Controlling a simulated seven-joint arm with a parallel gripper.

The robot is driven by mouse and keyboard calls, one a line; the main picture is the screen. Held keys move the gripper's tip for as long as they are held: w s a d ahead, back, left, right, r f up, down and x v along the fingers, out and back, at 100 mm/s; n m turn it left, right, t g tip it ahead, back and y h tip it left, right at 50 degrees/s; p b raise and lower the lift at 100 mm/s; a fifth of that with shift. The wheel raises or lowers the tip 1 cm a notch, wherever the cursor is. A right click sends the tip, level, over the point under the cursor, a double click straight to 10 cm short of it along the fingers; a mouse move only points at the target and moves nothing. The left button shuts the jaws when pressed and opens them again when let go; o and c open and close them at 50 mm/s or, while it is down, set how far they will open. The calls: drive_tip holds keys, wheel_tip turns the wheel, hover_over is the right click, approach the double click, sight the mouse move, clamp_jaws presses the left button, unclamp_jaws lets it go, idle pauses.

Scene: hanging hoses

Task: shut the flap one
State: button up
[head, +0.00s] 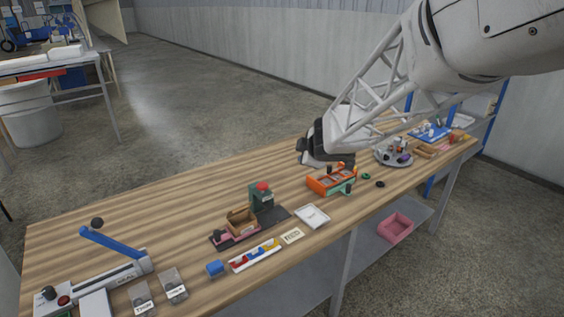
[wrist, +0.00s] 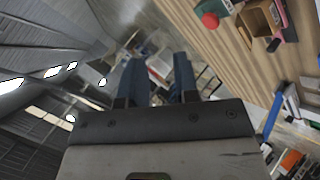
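A small brown cardboard box (head: 241,220) stands on a dark base plate beside a green post with a red button (head: 263,187). Its top looks open, and I take it as the flap one. The box also shows at the upper right of the wrist view (wrist: 257,22), with the red button (wrist: 210,20) next to it. My gripper (wrist: 160,75) is open and empty, its two dark blue fingers apart. In the head view the dark end of my arm hangs over the back of the table, right of the box and well apart from it; the fingertips are unclear there.
Right of the box are an orange tray (head: 333,180) and a round grey holder (head: 392,155). In front are a white dish (head: 312,215) and a strip of coloured pieces (head: 255,255). A blue-levered device (head: 112,247) stands at the left. The table's back left is clear.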

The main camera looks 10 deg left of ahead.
drive_tip(key=w+a+f+n+g+y, duration=0.1)
drive_tip(key=a+f+n+g+y, duration=0.1)
drive_tip(key=a+f+n+g, duration=0.45)
drive_tip(key=n+g, duration=0.2)
drive_tip(key=n, duration=0.1)
approach(241, 207)
drive_tip(key=a+f, duration=0.1)
drive_tip(key=shift+w+a+f, duration=0.1)
drive_tip(key=shift+a+f, duration=0.15)
drive_tip(key=shift+f, duration=0.25)
drive_tip(key=shift+a+f, duration=0.1)
drive_tip(key=shift+f, duration=0.05)
drive_tip(key=shift+x, duration=3.75)
